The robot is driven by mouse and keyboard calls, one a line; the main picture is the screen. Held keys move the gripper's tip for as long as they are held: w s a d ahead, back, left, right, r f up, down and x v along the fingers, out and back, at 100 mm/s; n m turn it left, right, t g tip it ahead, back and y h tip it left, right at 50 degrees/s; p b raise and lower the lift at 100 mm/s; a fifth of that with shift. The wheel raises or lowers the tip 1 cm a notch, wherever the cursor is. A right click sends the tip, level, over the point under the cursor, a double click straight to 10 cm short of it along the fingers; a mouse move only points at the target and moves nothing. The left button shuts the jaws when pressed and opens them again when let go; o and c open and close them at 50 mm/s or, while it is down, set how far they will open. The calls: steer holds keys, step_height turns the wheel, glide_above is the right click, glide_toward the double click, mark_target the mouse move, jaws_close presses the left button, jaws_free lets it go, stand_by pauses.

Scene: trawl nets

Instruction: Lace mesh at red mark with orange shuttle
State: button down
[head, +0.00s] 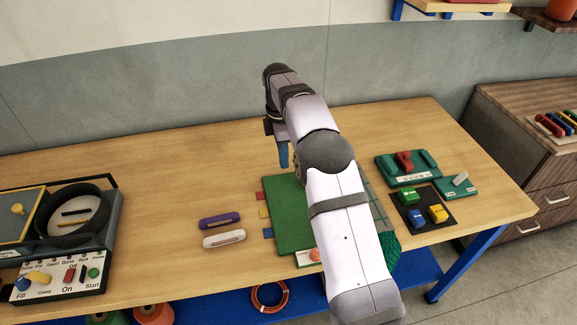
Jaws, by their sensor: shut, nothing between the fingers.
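My gripper (284,156) is shut and empty, with its blue fingertips above the table, just behind the green board. The green board (287,218) lies mid-table, partly covered by my arm. Red (260,195), yellow (264,212) and blue (268,233) tabs stick out at its left edge; I cannot tell if the red tab is the task's mark. Green mesh (391,252) shows at the board's lower right, mostly hidden. A purple shuttle (219,220) and a white shuttle (224,238) lie left of the board. I cannot make out an orange shuttle; my arm may hide it.
A control box (60,278) with a round black-rimmed unit (73,208) stands at the left. At the right are a green tray (408,177) and a dark mat (430,222) with small coloured blocks. Table space behind the shuttles is clear.

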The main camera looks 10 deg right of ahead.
step_height(320, 180, down, 9)
steer(key=h+p, duration=0.2)
steer(key=shift+s+a+p, duration=0.1)
steer(key=shift+a+p, duration=0.05)
steer(key=shift+p, duration=0.2)
steer(key=shift+d+p, duration=0.7)
steer(key=shift+d, duration=0.45)
steer(key=shift+d+f+p, duration=0.15)
steer(key=shift+d+p, duration=0.2)
steer(key=shift+d, duration=0.5)
steer(key=shift+d, duration=0.1)
steer(key=d, duration=0.3)
steer(key=shift+d, duration=0.2)
steer(key=shift+a, duration=0.15)
